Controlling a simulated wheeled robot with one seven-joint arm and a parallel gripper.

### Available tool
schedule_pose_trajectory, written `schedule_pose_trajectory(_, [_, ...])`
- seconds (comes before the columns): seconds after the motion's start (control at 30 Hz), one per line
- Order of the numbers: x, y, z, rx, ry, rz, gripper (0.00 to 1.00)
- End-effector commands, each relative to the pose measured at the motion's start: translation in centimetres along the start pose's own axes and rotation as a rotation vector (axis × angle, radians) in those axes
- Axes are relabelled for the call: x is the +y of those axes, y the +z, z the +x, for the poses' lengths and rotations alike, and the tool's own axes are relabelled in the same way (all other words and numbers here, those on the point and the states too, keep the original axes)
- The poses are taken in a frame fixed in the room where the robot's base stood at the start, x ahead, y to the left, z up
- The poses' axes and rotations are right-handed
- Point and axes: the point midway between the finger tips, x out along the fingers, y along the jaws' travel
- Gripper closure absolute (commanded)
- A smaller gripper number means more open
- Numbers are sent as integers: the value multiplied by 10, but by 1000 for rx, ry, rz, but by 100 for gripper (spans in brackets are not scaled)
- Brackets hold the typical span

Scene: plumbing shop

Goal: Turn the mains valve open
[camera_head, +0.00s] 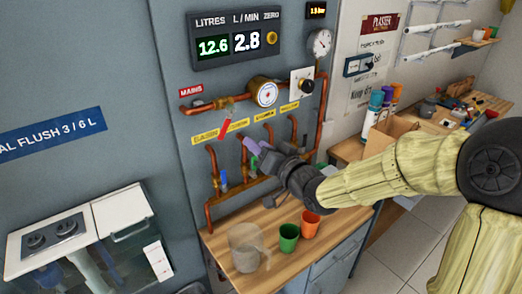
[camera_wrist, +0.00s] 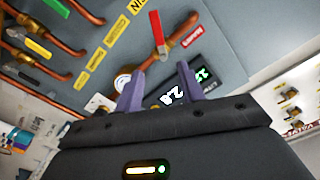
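The mains valve has a red lever (camera_head: 225,124) on the copper pipe, right of the red MAINS label (camera_head: 191,91). The lever hangs down, across the pipe's run. The wrist view shows the same lever (camera_wrist: 157,28) beyond the fingertips, with the MAINS label (camera_wrist: 191,39) beside it. My gripper (camera_head: 250,149) is in front of the panel, below and right of the lever. Its lilac fingers stand apart in the wrist view (camera_wrist: 160,82), with nothing held between them. I see no contact with the lever.
A display (camera_head: 235,44) reads 12.6 litres and 2.8 L/min. A round brass meter (camera_head: 265,92) and several branch pipes with small valves surround the lever. A clear jug (camera_head: 246,249), a green cup (camera_head: 289,238) and an orange cup (camera_head: 310,224) stand on the bench below.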

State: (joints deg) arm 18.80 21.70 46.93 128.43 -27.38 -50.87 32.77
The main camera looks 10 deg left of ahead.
Motion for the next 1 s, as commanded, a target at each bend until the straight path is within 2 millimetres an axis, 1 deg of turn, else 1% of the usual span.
schedule_pose_trajectory(0.07, [0,1,-3,-1,1,0,61])
schedule_pose_trajectory(0.27, [0,0,-3,-1,0,1,61])
schedule_pose_trajectory(0.3, [0,0,-3,-1,0,0,63])
schedule_pose_trajectory(0.37, [0,0,-2,-1,0,5,75])
schedule_pose_trajectory(0.4, [-1,0,-2,0,2,16,82])
schedule_pose_trajectory(0.47, [-1,0,0,2,8,56,94])
schedule_pose_trajectory(0.5, [0,-1,1,6,15,100,100])
schedule_pose_trajectory(0.57, [-1,-2,4,13,30,192,100])
schedule_pose_trajectory(0.67, [2,-2,11,33,66,410,100])
schedule_pose_trajectory(0.8, [7,2,21,81,129,769,100])
schedule_pose_trajectory(0.87, [9,5,24,106,156,922,100])
schedule_pose_trajectory(1.0, [15,15,31,177,215,1259,100])
